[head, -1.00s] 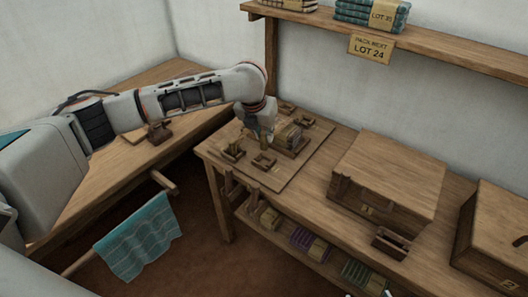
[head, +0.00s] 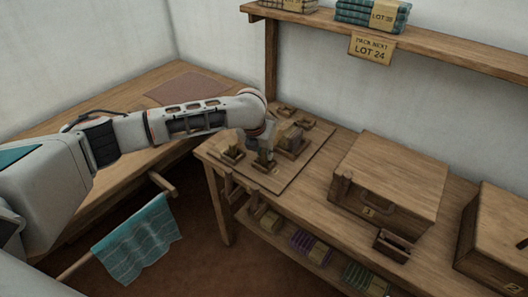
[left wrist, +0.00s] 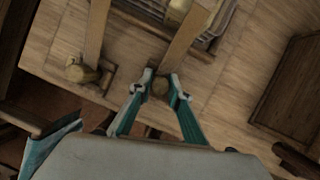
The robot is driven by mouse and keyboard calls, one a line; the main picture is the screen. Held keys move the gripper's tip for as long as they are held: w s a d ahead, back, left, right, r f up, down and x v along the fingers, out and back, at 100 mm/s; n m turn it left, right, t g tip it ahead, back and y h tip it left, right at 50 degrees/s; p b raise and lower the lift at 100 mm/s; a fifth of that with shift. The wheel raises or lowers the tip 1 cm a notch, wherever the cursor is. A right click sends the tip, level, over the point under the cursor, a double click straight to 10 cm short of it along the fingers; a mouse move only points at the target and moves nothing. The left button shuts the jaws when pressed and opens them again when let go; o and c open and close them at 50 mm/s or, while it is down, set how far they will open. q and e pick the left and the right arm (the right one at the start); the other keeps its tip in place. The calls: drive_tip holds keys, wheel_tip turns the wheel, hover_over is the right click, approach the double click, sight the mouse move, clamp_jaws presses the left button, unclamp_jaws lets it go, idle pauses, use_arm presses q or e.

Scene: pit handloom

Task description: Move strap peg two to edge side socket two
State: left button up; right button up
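Strap peg two (left wrist: 160,86), a round wooden peg, stands between the teal fingers of my left gripper (left wrist: 160,78), which look closed around it. A pale strap (left wrist: 188,38) runs from the wrapped bundle toward this peg. In the head view my left gripper (head: 263,158) is low over the board's near socket (head: 262,167), which it partly covers. Whether the peg is seated there is hidden. Another peg (left wrist: 82,72) with its own strap (left wrist: 97,30) stands in the socket to the left. The bundle (head: 289,137) lies on the board (head: 290,178). My right gripper is not seen.
A closed wooden chest (head: 390,175) stands right of the board, with another box (head: 497,235) beyond. A small tray (head: 393,245) sits at the table's front. A teal cloth (head: 137,250) hangs at lower left. A shelf (head: 450,52) runs above.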

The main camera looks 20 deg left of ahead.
use_arm(q)
drive_tip(key=o, duration=0.3)
drive_tip(key=shift+r, duration=0.1)
drive_tip(key=p+v, duration=0.2)
drive_tip(key=v, duration=1)
